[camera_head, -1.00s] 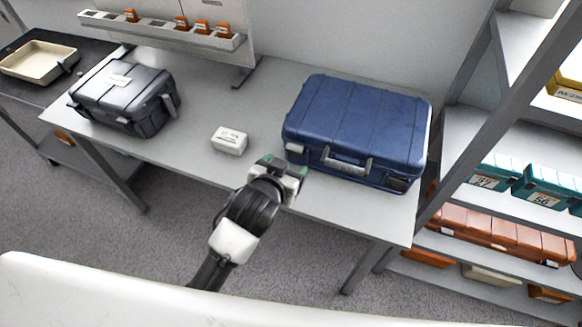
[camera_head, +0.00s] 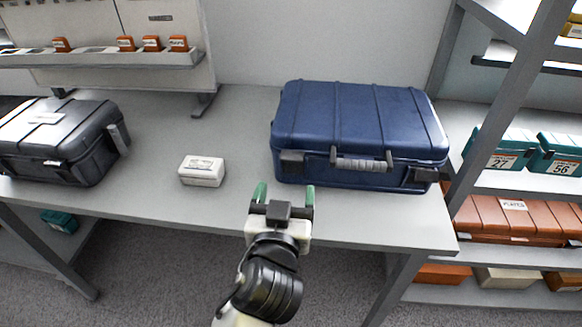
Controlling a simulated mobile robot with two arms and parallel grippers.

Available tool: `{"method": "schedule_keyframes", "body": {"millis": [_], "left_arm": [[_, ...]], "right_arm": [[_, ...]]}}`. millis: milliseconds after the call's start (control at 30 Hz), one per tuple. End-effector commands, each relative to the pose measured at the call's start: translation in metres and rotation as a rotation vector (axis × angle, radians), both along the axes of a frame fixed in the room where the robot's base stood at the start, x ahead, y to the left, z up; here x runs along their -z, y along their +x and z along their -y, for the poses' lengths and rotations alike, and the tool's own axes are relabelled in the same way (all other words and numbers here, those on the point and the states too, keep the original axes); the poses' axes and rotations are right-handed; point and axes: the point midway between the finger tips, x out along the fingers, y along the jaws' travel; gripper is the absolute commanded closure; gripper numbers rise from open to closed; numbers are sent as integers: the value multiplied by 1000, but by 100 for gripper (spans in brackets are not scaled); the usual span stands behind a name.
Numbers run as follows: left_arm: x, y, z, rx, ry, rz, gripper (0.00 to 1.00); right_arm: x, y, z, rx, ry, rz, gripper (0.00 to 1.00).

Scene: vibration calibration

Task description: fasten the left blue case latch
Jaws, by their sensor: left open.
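The blue case (camera_head: 360,115) lies closed-looking on the table, with its handle (camera_head: 361,163) on the front face. The left latch (camera_head: 291,164) is a dark block on the front, left of the handle. A similar dark right latch (camera_head: 420,177) is near the right front corner. I cannot tell whether either latch is fastened. My left gripper (camera_head: 284,195) is open and empty, its green-tipped fingers apart. It is at the table's front edge, in front of and slightly left of the left latch, apart from the case in the picture. My right gripper is not in view.
A small white box (camera_head: 202,171) sits on the table (camera_head: 150,195) left of the gripper. A dark grey case (camera_head: 60,140) stands at the far left. A shelf rack with teal and orange bins (camera_head: 515,215) stands close to the right.

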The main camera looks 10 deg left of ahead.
Motion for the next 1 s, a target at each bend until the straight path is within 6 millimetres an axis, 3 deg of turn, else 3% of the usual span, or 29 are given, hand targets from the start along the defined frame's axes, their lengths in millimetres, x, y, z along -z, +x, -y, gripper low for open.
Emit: {"method": "schedule_keyframes", "body": {"millis": [200,400,800,1000], "left_arm": [[-1,44,0,-1,5,1,26],[0,70,0,-1,4,0,26],[1,78,0,-1,2,-2,26],[1,78,0,0,2,-2,55]], "right_arm": [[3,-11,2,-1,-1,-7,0],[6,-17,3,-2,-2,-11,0],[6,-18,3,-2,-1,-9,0],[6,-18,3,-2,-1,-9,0]]}}
